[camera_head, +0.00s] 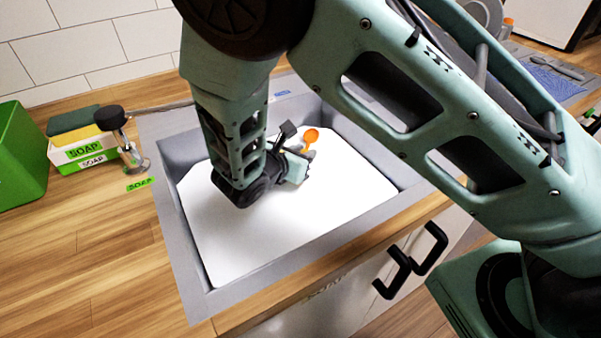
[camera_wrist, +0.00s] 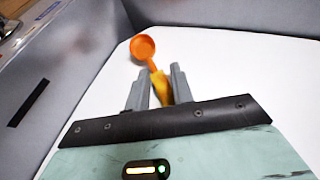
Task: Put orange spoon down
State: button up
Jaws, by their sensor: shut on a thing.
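The orange spoon (camera_head: 310,136) is held in my gripper (camera_head: 301,151), over the white bottom of the grey sink (camera_head: 180,235). In the wrist view the spoon's round bowl (camera_wrist: 143,47) points away from me, beyond the fingertips. Its yellow-orange handle (camera_wrist: 160,86) sits between the two grey fingers of my gripper (camera_wrist: 160,80), which are shut on it. The handle's lower end is hidden behind the gripper body. I cannot tell how far the spoon is above the sink bottom.
The sink's grey walls surround my gripper. On the wooden counter left of the sink are a soap box with sponges (camera_head: 85,150), a soap dispenser (camera_head: 130,150) and a green container (camera_head: 20,155). A blue mat with utensils (camera_head: 552,80) lies at the upper right.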

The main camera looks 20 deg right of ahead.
jog(key=shift+f, duration=2.35)
jog(key=o, duration=1)
jog(key=v, duration=0.7)
jog(key=shift+s+a+r, duration=0.15)
jog(key=shift+s+a, duration=0.05)
